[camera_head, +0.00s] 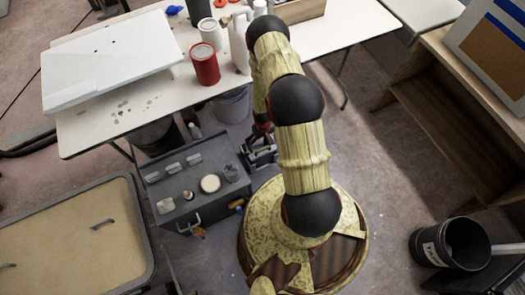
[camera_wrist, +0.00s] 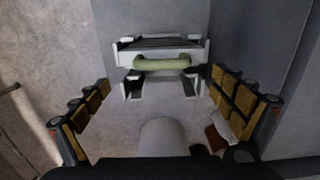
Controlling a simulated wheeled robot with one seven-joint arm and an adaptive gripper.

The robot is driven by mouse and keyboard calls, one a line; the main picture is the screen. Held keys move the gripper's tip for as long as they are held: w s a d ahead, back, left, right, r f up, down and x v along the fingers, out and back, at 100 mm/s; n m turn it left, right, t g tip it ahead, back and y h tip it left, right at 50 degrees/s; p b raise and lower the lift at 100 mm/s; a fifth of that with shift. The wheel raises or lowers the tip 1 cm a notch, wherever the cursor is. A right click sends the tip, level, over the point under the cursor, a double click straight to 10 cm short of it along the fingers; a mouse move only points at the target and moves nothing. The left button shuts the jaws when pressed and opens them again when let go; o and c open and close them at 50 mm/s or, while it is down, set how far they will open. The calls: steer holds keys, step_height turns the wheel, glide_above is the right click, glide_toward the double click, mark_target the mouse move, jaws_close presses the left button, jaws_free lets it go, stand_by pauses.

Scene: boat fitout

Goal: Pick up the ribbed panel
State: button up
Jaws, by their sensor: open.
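In the wrist view, a pale frame with dark ribbed faces (camera_wrist: 158,43) and a pale green bar (camera_wrist: 160,63) across its front lies ahead, beside a grey wall. It looks like the ribbed panel, but I cannot be sure. My gripper (camera_wrist: 172,112) is open, with its yellow-padded fingers spread left and right below this piece and nothing clearly held between them. In the head view my gripper (camera_head: 259,150) is low beside the grey cabinet, partly hidden by my arm. I cannot make out the ribbed panel clearly there.
The grey cabinet (camera_head: 188,202) carries several small items. A white table (camera_head: 160,107) above it holds a red can (camera_head: 204,64) and bottles. A tan-topped tray (camera_head: 65,240) is at lower left. A black bucket (camera_head: 462,243) and wooden shelf (camera_head: 440,110) stand right, with bare floor between.

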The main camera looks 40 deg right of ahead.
mark_target(263, 149)
steer(key=f+b, duration=0.2)
steer(key=f, duration=0.1)
steer(key=f+b, duration=0.1)
steer(key=f, duration=0.2)
steer(key=shift+s+a+f+b, duration=0.2)
steer(key=shift+f+b, duration=0.15)
steer(key=shift+b, duration=0.05)
steer(key=shift+c, duration=0.4)
steer(key=shift+s, duration=0.1)
steer(key=c, duration=1.7)
steer(key=shift+r, duration=0.15)
